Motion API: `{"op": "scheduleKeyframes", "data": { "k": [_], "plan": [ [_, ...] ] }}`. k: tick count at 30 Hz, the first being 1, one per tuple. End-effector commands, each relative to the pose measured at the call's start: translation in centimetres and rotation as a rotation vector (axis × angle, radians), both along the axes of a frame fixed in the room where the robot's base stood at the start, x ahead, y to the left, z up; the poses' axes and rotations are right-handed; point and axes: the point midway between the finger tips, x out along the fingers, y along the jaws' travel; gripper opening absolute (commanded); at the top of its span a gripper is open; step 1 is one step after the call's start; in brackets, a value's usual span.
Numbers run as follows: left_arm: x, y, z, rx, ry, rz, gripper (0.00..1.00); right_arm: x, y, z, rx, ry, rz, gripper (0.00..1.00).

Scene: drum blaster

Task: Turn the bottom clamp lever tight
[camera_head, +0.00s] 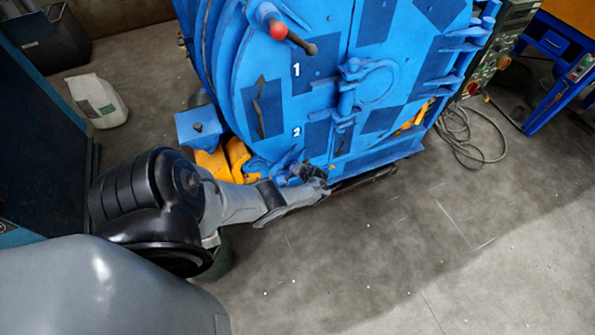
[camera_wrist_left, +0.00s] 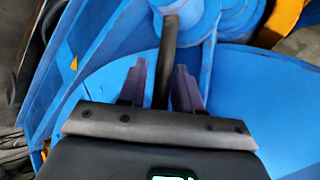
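The blue drum blaster door (camera_head: 375,80) stands closed at the top of the head view. My left gripper (camera_head: 318,180) is at the door's lower left edge and covers most of the bottom clamp there. In the left wrist view, a dark lever rod (camera_wrist_left: 166,62) runs down from a blue clamp hub (camera_wrist_left: 200,20) between the two fingers of my left gripper (camera_wrist_left: 160,82). The fingers are apart, with a thin gap at the left of the rod. The right finger is close to the rod; contact is unclear. My right gripper is not in view.
An upper clamp lever (camera_head: 296,38) with a red part and dark knob sticks out at the door's top left. A cable (camera_head: 470,140) lies on the floor at the right. The floor (camera_head: 400,240) in front is clear.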

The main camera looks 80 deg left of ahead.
Motion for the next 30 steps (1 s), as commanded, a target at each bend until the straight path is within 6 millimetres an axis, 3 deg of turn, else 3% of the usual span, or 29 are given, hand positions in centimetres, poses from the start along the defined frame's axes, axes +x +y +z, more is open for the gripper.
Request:
{"op": "scheduleKeyframes", "data": {
  "k": [14, 30],
  "plan": [
    [0.2, -0.4, 0.9, 0.004, -0.002, 0.002, 0.43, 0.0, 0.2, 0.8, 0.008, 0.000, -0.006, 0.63],
    [1.8, -5.9, 6.9, 0.002, -0.003, 0.001, 0.43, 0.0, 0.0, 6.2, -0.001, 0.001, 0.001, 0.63]
  ]
}}
